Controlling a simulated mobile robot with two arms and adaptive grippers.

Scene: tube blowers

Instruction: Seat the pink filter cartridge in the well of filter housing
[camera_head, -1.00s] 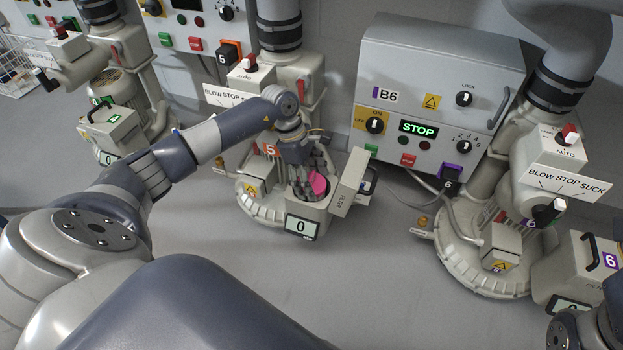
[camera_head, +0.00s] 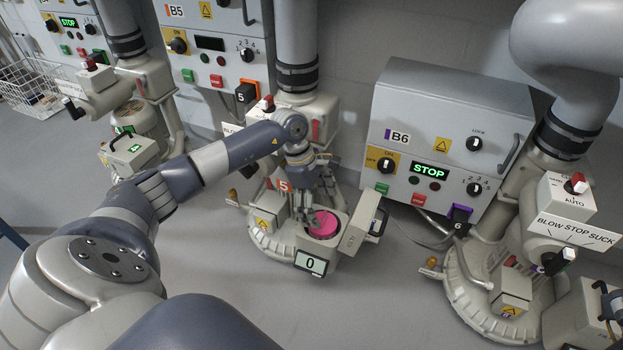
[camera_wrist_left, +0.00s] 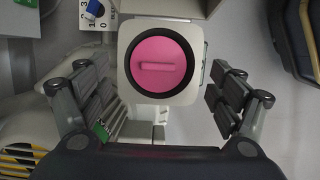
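The pink filter cartridge (camera_head: 324,226) lies inside the round well of the filter housing (camera_head: 327,247) at station 5. In the left wrist view the cartridge (camera_wrist_left: 161,80) is a pink disc with a raised bar handle, ringed by a dark gap inside the white square housing (camera_wrist_left: 128,47). How deep it sits I cannot tell. My left gripper (camera_head: 315,212) is above the well; in the wrist view (camera_wrist_left: 155,88) its fingers are spread wide either side of the housing, holding nothing. The housing's lid (camera_head: 359,221) stands open at the right. My right gripper is not in view.
A display reading 0 (camera_head: 310,262) is on the housing's front. The B6 control box (camera_head: 440,120) and the station 6 blower (camera_head: 487,278) stand to the right. A wire basket (camera_head: 32,90) is at far left. The floor in front is clear.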

